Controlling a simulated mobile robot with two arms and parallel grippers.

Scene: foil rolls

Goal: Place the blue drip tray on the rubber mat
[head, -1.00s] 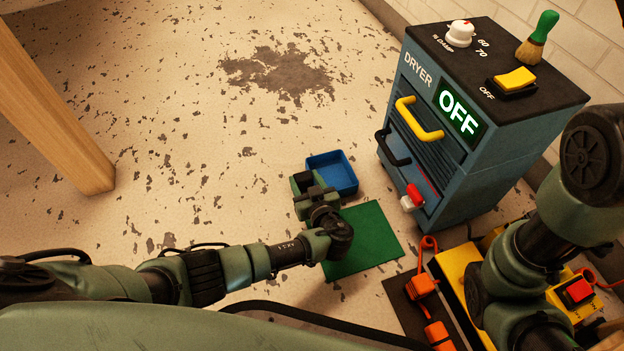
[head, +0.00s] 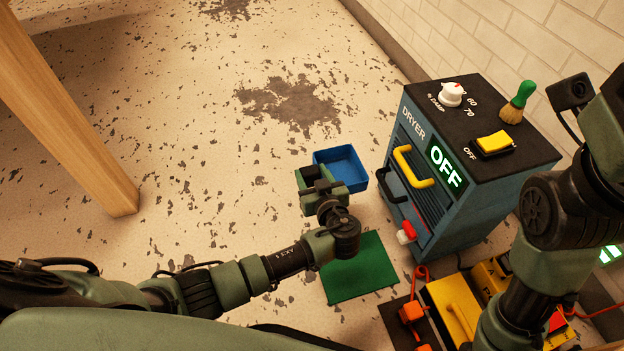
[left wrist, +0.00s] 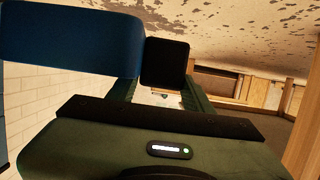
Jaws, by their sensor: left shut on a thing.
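The blue drip tray (head: 342,166) is an open square box in the head view, beside the dryer. My left gripper (head: 322,184) is at its near left side and shut on it. In the left wrist view the tray (left wrist: 70,45) fills the upper left, against a dark finger pad (left wrist: 165,63). The green rubber mat (head: 360,270) lies flat on the floor, nearer to me than the tray, with its top edge partly hidden by my left wrist. My right arm stands at the right of the head view; its gripper is out of view.
The blue dryer (head: 470,170) stands right of the tray, with a yellow handle (head: 413,167) and a red-tipped lever (head: 407,232) jutting toward it. Yellow equipment (head: 455,305) with orange parts lies right of the mat. A wooden leg (head: 75,120) stands at left. Open floor lies between.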

